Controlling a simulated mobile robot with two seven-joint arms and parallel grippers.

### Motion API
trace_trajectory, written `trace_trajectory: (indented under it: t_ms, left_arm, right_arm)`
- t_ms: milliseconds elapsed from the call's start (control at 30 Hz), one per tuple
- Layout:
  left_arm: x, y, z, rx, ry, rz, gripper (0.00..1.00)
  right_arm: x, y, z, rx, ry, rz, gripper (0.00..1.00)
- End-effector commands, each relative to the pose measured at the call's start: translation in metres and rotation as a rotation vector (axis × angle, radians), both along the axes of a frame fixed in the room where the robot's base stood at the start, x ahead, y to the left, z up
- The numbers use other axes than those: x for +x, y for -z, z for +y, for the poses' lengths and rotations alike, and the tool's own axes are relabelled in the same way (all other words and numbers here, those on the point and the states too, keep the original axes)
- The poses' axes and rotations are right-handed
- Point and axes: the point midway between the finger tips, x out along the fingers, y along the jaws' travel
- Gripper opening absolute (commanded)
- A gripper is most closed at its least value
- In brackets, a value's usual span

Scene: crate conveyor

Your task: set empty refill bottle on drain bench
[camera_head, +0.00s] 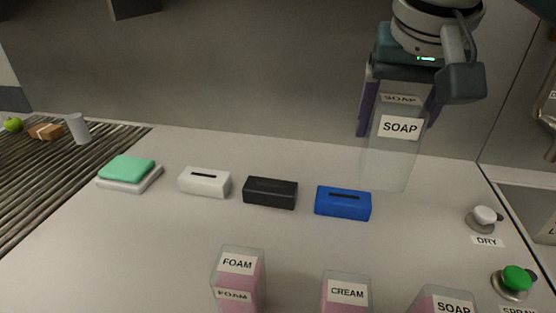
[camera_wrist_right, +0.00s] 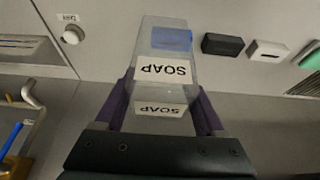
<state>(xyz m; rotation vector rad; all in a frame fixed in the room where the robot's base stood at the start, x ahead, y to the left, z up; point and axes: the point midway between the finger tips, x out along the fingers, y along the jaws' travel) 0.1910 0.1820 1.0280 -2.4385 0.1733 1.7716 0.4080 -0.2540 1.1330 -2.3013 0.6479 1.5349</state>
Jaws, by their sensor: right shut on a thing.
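A clear, empty bottle labelled SOAP (camera_head: 393,155) hangs upright in my right gripper (camera_head: 402,97), at the back right of the grey bench (camera_head: 290,255). The bottle also shows in the right wrist view (camera_wrist_right: 162,62), between the two purple fingers of the right gripper (camera_wrist_right: 160,108). Its lower end appears close to the bench, behind and right of the blue block; I cannot tell whether it touches. My left gripper is not in view.
Blue (camera_head: 343,203), black (camera_head: 270,192) and white (camera_head: 205,182) slotted blocks stand in a row. Pink-filled FOAM (camera_head: 238,283), CREAM (camera_head: 346,291) and SOAP (camera_head: 445,302) bottles stand in front. DRY (camera_head: 484,217) and green (camera_head: 514,281) buttons are right. A slatted conveyor (camera_head: 60,165) is left.

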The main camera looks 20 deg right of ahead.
Motion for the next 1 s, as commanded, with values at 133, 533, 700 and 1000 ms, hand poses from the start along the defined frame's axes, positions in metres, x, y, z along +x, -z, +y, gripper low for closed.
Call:
trace_trajectory:
  t_ms: [133, 533, 700, 1000]
  left_arm:
    - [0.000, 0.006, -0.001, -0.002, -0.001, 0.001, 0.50]
    - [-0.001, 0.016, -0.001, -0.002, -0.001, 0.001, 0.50]
    - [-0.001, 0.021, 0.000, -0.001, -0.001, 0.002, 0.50]
    - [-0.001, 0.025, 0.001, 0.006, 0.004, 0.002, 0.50]
  right_arm:
    - [-0.002, 0.048, -0.001, -0.002, 0.002, 0.010, 0.18]
    - [0.000, 0.130, 0.000, -0.001, 0.001, 0.003, 0.18]
    - [-0.001, 0.151, 0.000, -0.001, 0.001, 0.003, 0.18]
    - [0.000, 0.170, 0.000, 0.000, 0.000, 0.000, 0.18]
